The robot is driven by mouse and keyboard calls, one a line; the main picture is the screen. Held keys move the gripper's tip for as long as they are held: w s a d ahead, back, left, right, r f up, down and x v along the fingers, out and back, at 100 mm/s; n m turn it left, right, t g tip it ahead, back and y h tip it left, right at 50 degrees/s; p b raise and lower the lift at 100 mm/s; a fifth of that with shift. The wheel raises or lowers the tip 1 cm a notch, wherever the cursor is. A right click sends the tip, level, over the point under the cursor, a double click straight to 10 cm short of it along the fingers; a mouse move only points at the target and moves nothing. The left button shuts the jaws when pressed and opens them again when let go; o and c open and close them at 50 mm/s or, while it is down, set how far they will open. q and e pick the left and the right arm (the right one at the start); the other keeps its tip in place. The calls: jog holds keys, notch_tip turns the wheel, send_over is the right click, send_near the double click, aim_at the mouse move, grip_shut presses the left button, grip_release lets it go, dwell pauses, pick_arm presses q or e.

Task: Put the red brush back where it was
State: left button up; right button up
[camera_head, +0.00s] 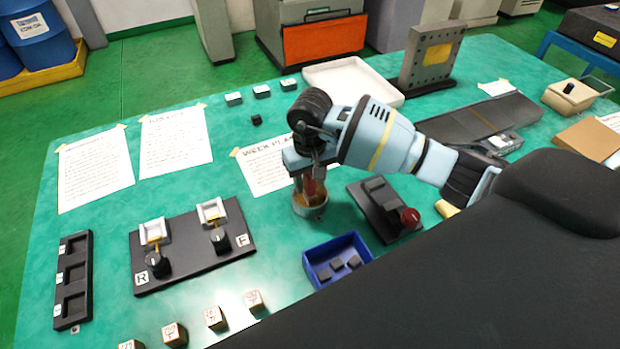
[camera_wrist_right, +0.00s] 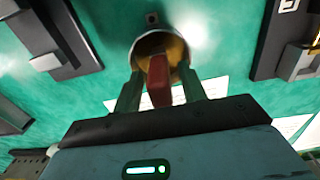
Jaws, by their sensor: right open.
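The red brush (camera_wrist_right: 158,85) stands in a round, tan-lined cup (camera_wrist_right: 176,46), its handle pointing up toward my right wrist camera. In the head view a little of the red brush (camera_head: 313,190) shows above the cup (camera_head: 310,210), which stands on the green table. My right gripper (camera_head: 311,183) reaches down over the cup. In the right wrist view its two fingers are open, one on each side of the red handle, with the handle between them. The lower end of the brush is hidden inside the cup. My left gripper is not in view.
A blue bin (camera_head: 337,262) with dark blocks lies in front of the cup. A dark fixture with a red knob (camera_head: 409,216) is to its right. A black board (camera_head: 196,256) with two white trays stands left. Paper sheets (camera_head: 93,168) lie behind.

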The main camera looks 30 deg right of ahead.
jog(key=shift+r, duration=0.3)
notch_tip(320, 180, up, 12)
jog(key=shift+f, duration=0.15)
dwell(0.5)
